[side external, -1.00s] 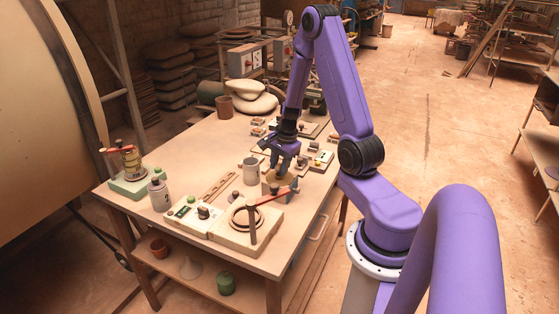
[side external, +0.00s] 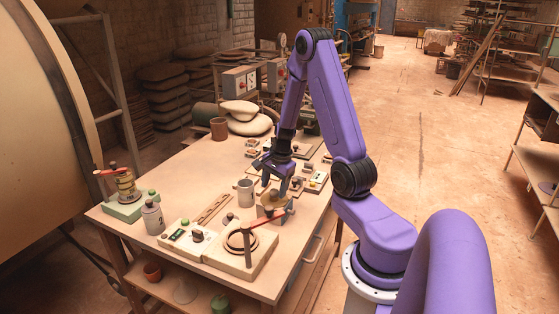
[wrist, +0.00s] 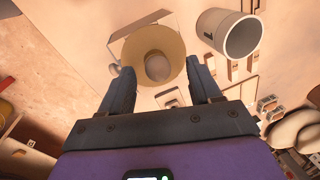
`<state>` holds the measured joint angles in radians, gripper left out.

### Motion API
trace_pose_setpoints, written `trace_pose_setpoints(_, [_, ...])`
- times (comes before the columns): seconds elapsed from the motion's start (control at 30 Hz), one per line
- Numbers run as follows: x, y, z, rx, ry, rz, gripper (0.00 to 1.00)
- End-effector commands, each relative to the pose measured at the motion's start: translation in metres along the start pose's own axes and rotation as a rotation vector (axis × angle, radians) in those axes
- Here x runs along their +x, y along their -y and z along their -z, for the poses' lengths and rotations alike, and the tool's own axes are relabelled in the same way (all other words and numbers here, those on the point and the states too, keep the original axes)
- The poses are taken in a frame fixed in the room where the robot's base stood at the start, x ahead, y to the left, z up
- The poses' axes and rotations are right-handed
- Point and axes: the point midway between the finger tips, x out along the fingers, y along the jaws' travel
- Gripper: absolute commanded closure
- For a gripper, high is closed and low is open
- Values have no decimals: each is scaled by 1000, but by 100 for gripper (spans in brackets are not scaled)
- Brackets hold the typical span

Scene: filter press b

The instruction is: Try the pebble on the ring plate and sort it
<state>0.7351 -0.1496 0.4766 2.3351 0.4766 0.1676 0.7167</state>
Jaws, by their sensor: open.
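A pale rounded pebble (wrist: 158,67) lies in a tan round dish (wrist: 132,48) in the wrist view. The dish also shows in the side view (side external: 272,201), on a small block near the table's right edge. My gripper (side external: 275,186) is open and empty above the dish; in the wrist view its fingers (wrist: 163,88) are spread on either side of the dish's near part. I cannot tell their exact height above it. The ring plate (side external: 262,258), a pale block with a dark-rimmed round ring (side external: 240,241), is at the table's front right corner.
A red-handled lever (side external: 262,223) reaches over the ring plate towards the dish. A switch panel (side external: 190,238), a grey bottle (side external: 153,217) and a green-based stand (side external: 128,205) are further left. Small boxes (side external: 316,182) lie behind.

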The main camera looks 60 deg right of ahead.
Motion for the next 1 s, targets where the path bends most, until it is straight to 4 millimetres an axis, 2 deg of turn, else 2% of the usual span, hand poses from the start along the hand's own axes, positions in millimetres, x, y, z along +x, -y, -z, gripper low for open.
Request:
trace_pose_setpoints(0.37, [-48, 0, 0, 0, -5, 4, 37])
trace_pose_setpoints(1.0, [-148, 0, 0, 1, -6, 3, 37])
